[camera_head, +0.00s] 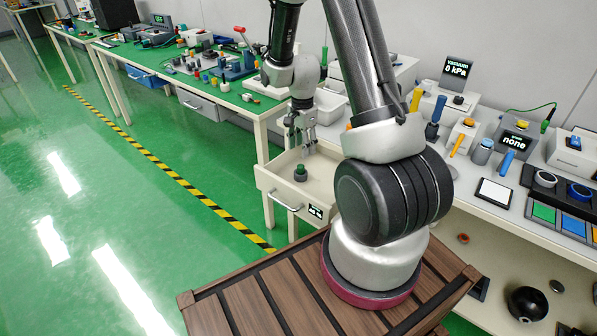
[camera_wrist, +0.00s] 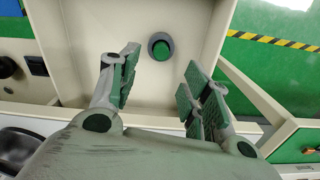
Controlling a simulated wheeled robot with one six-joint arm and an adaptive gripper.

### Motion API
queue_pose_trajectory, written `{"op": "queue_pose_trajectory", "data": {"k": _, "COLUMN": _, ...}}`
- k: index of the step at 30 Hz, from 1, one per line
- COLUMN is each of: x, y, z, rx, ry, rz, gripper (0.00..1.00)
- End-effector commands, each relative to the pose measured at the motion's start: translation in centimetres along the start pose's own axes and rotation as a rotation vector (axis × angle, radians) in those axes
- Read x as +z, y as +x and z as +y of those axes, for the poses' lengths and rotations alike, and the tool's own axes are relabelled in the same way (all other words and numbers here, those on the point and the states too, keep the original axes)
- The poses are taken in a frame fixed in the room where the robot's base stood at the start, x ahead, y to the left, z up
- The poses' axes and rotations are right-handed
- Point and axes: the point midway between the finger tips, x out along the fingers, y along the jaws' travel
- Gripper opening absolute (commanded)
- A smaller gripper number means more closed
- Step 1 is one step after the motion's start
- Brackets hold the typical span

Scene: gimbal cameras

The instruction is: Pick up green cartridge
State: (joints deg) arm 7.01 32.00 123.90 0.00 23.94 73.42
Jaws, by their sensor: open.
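The green cartridge (camera_head: 300,172) stands in an open white drawer (camera_head: 266,180) under the bench. It is a short green cylinder with a darker collar around its base. In the wrist view the cartridge (camera_wrist: 161,48) shows from above, beyond the fingertips and between their lines. My gripper (camera_head: 301,143) hangs above the drawer, pointing down, and is apart from the cartridge. In the wrist view my gripper (camera_wrist: 158,80) is open, with nothing between its fingers.
The bench top (camera_head: 485,185) at the right carries several devices and tools. A green-topped table (camera_head: 215,90) stands at the left. The floor (camera_head: 100,200) at the left is clear.

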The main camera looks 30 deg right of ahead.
Motion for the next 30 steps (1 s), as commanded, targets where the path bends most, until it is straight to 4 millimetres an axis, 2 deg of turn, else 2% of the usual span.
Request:
{"op": "queue_pose_trajectory", "data": {"k": 8, "x": 0.1, "y": 3.1, "z": 0.1, "rx": 0.005, "ry": 0.017, "rz": -0.002, "gripper": 0.48}}
{"op": "queue_pose_trajectory", "data": {"k": 16, "x": 0.2, "y": 7.1, "z": -0.1, "rx": 0.004, "ry": 0.016, "rz": -0.001, "gripper": 0.48}}
{"op": "queue_pose_trajectory", "data": {"k": 25, "x": 0.2, "y": 7.7, "z": -0.1, "rx": 0.002, "ry": 0.015, "rz": -0.001, "gripper": 0.48}}
{"op": "queue_pose_trajectory", "data": {"k": 30, "x": 0.2, "y": 7.7, "z": -0.1, "rx": 0.002, "ry": 0.015, "rz": -0.001, "gripper": 0.17}}
